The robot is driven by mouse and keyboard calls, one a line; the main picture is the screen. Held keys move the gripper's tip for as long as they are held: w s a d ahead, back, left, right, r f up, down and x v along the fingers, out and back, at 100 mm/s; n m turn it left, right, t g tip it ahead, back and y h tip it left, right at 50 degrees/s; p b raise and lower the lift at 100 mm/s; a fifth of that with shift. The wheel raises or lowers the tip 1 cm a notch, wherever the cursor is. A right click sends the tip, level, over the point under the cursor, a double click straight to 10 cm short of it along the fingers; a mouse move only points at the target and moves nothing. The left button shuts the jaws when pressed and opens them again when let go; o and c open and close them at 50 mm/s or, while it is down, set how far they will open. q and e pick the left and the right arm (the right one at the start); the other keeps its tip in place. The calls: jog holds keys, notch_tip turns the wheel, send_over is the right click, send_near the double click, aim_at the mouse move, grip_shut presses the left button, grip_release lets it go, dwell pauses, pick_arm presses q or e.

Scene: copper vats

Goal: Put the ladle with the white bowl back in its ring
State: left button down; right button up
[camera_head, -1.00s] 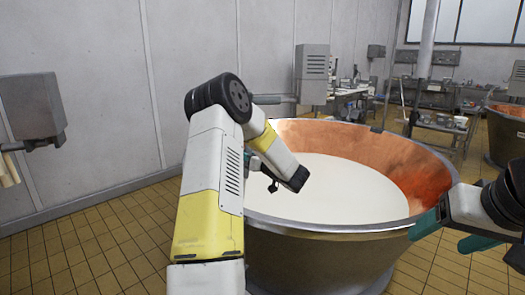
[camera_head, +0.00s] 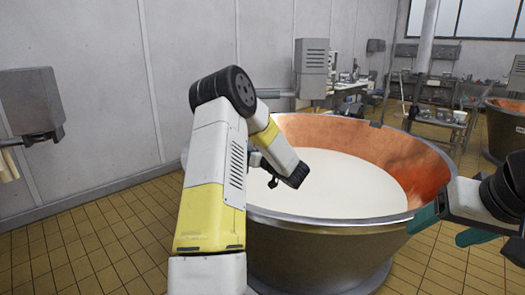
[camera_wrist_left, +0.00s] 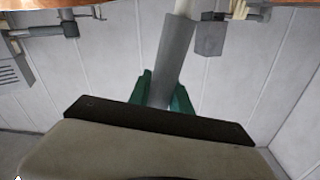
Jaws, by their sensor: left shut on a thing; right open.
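My left gripper (camera_wrist_left: 160,95) has green fingers shut on a grey handle (camera_wrist_left: 175,55), which runs toward the top of the left wrist view. The far end of the handle is out of frame, so I cannot see a white bowl. In the head view my left arm hides its own gripper and the held thing. My right gripper (camera_head: 446,227) is open and empty at the right, its green fingers apart in front of the vat's right side. I cannot make out the ring in either view.
A large copper vat (camera_head: 402,160) full of white liquid (camera_head: 345,187) stands in front of me. A grey wall box (camera_head: 32,101) is at the left, another wall cabinet (camera_head: 312,68) behind the vat. A bench with clutter (camera_head: 437,120) stands far right. Tiled floor (camera_head: 110,240) at left is clear.

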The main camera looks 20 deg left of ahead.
pick_arm(q)
jog(key=c, duration=1.1)
grip_release()
